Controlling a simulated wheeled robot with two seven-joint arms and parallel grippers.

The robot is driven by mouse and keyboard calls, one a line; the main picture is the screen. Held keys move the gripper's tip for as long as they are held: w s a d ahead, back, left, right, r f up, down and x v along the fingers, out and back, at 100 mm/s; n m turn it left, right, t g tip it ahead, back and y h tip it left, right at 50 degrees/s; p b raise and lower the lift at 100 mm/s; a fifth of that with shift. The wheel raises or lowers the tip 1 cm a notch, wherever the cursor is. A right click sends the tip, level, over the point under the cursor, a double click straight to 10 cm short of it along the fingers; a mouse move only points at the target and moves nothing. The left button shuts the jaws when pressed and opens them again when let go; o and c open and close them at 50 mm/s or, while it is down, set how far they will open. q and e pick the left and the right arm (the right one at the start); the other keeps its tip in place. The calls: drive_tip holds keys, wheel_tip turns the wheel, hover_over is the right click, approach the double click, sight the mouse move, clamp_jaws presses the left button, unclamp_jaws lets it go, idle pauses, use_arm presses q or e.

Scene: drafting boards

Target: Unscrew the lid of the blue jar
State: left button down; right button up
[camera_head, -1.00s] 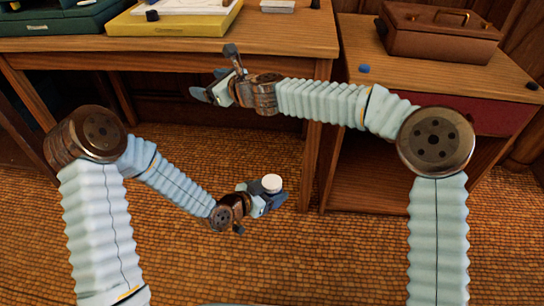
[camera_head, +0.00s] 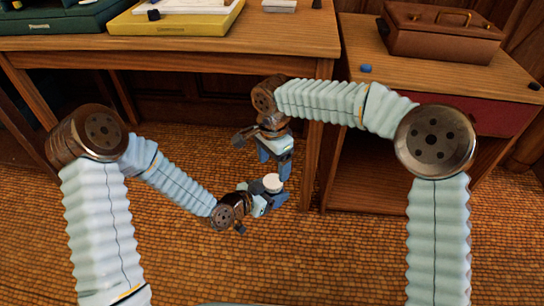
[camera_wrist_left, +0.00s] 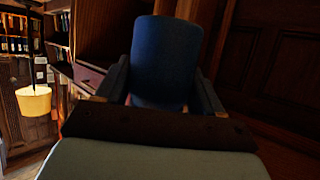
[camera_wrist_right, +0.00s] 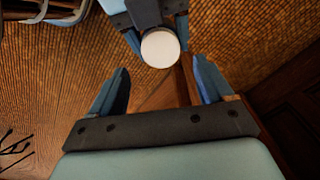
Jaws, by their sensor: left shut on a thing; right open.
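The blue jar (camera_wrist_left: 166,55) stands large between the fingers of my left gripper (camera_wrist_left: 163,88), which is shut on it. In the head view my left gripper (camera_head: 269,204) holds the jar above the floor, and its round white lid (camera_head: 272,183) is on top. My right gripper (camera_head: 274,168) points down just above the lid, with its fingers open. In the right wrist view the lid (camera_wrist_right: 160,48) lies roughly between the open fingers of my right gripper (camera_wrist_right: 160,80), a little beyond them. I cannot tell whether a finger touches it.
A wooden desk (camera_head: 230,42) with a yellow board (camera_head: 180,24) stands behind my grippers. A side cabinet (camera_head: 420,75) at the right bears a brown box (camera_head: 440,38) and a small blue object (camera_head: 365,69). The tiled floor (camera_head: 340,255) below is clear.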

sight(273, 181)
wheel_tip(273, 181, down, 6)
drive_tip(key=shift+r, duration=0.1)
drive_tip(key=c, duration=1.1)
drive_tip(key=n, duration=1)
drive_tip(key=o, duration=1.2)
drive_tip(key=shift+c, duration=0.2)
drive_tip(key=shift+r, duration=0.15)
